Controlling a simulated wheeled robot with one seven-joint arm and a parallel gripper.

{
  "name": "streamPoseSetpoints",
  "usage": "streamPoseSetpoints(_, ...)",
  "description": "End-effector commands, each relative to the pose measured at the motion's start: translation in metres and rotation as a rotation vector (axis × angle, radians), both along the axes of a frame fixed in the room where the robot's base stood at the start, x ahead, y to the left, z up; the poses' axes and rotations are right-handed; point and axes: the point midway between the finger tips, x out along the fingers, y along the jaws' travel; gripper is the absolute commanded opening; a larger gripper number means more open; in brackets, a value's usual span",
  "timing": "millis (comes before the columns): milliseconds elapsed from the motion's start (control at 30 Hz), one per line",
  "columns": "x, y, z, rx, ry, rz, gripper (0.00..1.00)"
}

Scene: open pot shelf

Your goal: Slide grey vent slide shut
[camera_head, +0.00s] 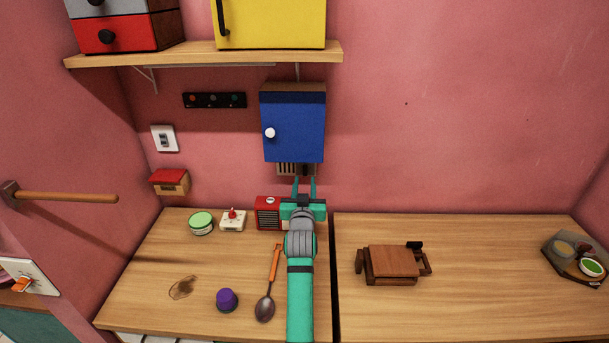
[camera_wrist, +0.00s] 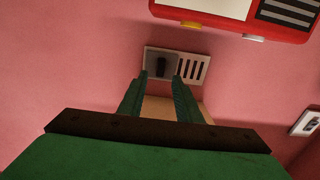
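The grey vent (camera_head: 284,169) is on the pink wall just below the blue cabinet, partly hidden by my gripper. In the wrist view its bare slots (camera_wrist: 195,69) show at the right. The grey slide (camera_wrist: 153,61) covers the left part and carries a dark upright knob (camera_wrist: 162,66). My gripper (camera_head: 304,183) is open and empty in front of the vent. In the wrist view, my gripper's two fingertips (camera_wrist: 159,80) stand apart, with the knob appearing between and just beyond them. I cannot tell whether a finger touches the knob.
The blue cabinet (camera_head: 293,125) hangs right above the vent. A red radio (camera_head: 268,212) stands on the counter beneath my wrist; it also shows in the wrist view (camera_wrist: 240,25). A white wall switch (camera_head: 164,138) is to the left. The wall right of the cabinet is clear.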

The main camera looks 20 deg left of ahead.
Motion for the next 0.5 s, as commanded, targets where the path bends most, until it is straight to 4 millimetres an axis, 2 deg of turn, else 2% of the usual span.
streamPoseSetpoints(200,0.033,0.009,0.001,0.0,0.0,0.0,0.31)
streamPoseSetpoints(500,0.049,0.026,0.0,0.0,-0.001,0.012,0.31)
